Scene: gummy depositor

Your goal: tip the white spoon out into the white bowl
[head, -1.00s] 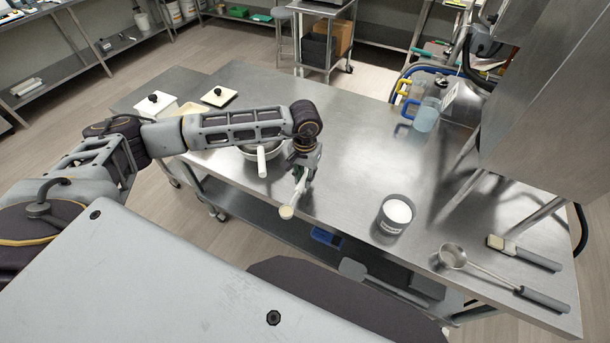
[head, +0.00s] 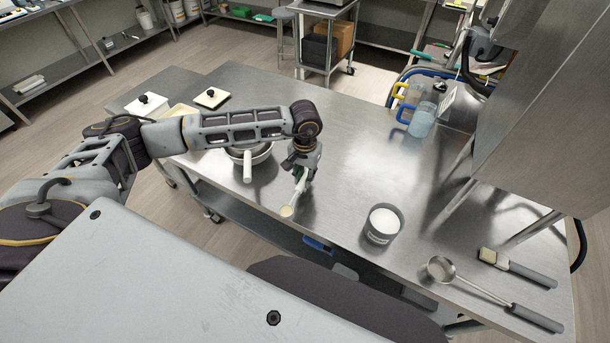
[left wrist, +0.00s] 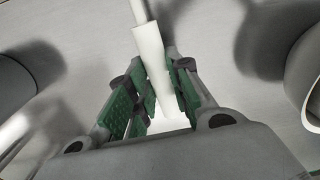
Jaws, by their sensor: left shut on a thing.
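The white spoon (head: 288,210) is held in my left gripper (head: 302,178), over the front part of the steel table. Its scoop end points toward me and holds something pale cream. In the left wrist view the pale handle (left wrist: 152,60) lies between the green pads of my left gripper (left wrist: 157,75), which is shut on it; the scoop is not clear there. I cannot make out a white bowl for certain. A round metal pan (head: 262,153) with a white handle stands left of the gripper, partly hidden by my arm. My right gripper is out of view.
A dark grey cup of white powder (head: 370,237) stands right of the spoon. A metal ladle (head: 440,270) and a brush-like tool (head: 518,268) lie at the right. Clear jugs (head: 424,120) stand at the back right. The steel tabletop (head: 330,130) between is clear.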

